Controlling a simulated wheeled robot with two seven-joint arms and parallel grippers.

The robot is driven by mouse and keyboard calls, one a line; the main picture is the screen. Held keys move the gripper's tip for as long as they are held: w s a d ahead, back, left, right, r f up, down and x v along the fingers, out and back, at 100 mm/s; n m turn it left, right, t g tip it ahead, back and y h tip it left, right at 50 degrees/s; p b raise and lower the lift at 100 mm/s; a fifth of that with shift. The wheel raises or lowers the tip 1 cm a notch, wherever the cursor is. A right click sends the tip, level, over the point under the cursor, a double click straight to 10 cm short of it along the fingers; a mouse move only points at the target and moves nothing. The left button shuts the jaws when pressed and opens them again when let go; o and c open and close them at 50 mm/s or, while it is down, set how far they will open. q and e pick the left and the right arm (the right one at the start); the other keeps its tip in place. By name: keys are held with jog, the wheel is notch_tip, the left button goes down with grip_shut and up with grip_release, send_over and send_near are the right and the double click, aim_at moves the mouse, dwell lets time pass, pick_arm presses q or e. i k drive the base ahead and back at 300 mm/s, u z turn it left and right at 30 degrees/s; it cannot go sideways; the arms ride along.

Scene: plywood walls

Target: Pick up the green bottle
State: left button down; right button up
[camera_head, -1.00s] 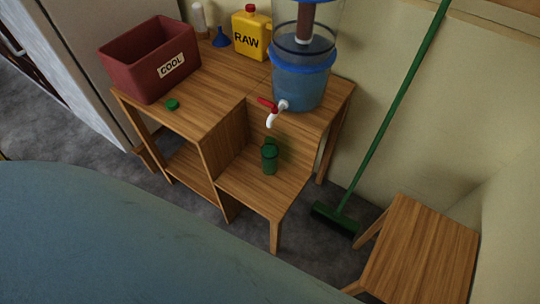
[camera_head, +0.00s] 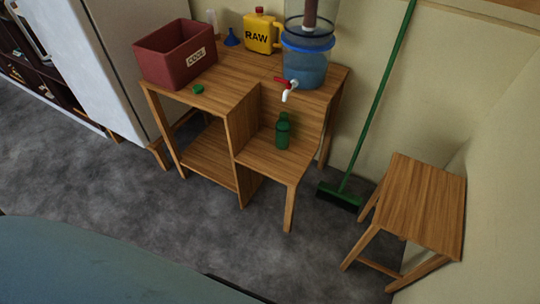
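The green bottle (camera_head: 283,132) stands upright on the lower right step of the wooden stand (camera_head: 262,158), below the tap of a water dispenser. Its neck looks open, and a small green cap (camera_head: 198,88) lies on the upper top in front of the red box. Neither of my grippers shows in the head view, so nothing is seen touching the bottle.
A red box marked COOL (camera_head: 165,60), blue funnel (camera_head: 231,37), yellow RAW jug (camera_head: 262,33) and water dispenser (camera_head: 306,62) stand on top. A green broom (camera_head: 380,90) leans on the wall. A wooden stool (camera_head: 420,205) stands right. Grey floor (camera_head: 140,200) is clear in front.

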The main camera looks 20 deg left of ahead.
aim_at(282, 126)
jog(key=z, duration=1.15)
jog(key=k, duration=0.1)
jog(key=u, duration=2.65)
jog(key=i, duration=0.8)
jog(key=z, duration=0.3)
jog(key=i, duration=0.95)
jog(key=z, duration=0.85)
